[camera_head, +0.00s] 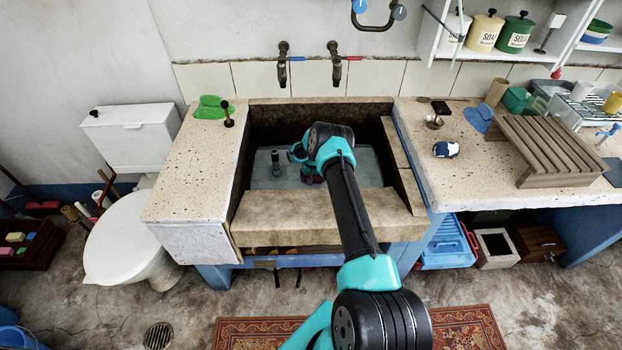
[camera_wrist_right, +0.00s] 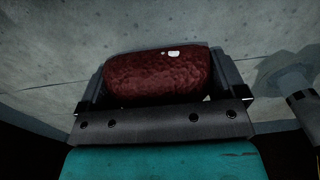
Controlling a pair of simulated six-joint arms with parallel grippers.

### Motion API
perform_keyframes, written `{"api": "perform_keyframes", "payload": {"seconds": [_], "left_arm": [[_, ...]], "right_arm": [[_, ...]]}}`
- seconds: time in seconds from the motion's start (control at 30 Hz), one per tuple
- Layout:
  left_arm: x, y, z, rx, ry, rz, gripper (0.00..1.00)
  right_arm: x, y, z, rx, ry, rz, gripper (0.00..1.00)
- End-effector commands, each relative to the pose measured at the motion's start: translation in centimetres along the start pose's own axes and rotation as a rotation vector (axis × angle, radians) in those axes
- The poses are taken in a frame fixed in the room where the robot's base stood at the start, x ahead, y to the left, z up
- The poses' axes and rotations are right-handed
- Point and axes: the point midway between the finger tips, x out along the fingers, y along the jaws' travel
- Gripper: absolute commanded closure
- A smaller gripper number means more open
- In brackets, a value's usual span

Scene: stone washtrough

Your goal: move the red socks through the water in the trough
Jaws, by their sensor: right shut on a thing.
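The stone trough (camera_head: 300,222) is in the middle of the head view, with a flat blue-grey surface (camera_head: 345,178) inside it; I cannot tell the water from the trough floor. My right gripper (camera_head: 311,175) is down inside the trough, low over that surface. In the right wrist view the gripper (camera_wrist_right: 160,88) is shut on the red socks (camera_wrist_right: 158,72), a dark red, rounded, bumpy bundle with a small white glint. Its jaws press on both ends of the bundle. In the head view the arm largely hides the socks. My left gripper is out of view.
A dark upright post (camera_head: 276,164) stands in the trough left of my gripper; two taps (camera_head: 334,62) are above the back wall. A green cloth (camera_head: 208,108) lies on the left ledge. A slatted wooden rack (camera_head: 535,150) stands on the right counter.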

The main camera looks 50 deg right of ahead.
Motion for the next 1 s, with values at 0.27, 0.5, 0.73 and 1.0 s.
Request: {"api": "perform_keyframes", "payload": {"seconds": [0.27, 0.5, 0.73, 1.0], "left_arm": [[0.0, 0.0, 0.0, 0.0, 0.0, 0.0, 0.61], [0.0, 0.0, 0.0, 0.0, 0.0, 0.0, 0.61], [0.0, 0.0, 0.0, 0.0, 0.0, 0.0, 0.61], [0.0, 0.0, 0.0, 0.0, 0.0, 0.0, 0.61]], "right_arm": [[-0.1, 3.2, 0.0, 0.001, 0.001, 0.0, 0.38], [0.0, 4.9, 0.0, 0.0, 0.001, 0.0, 0.38], [0.0, 5.0, 0.0, 0.0, 0.001, 0.0, 0.38], [-1.2, 5.0, -0.1, 0.0, 0.002, 0.0, 0.38]]}}
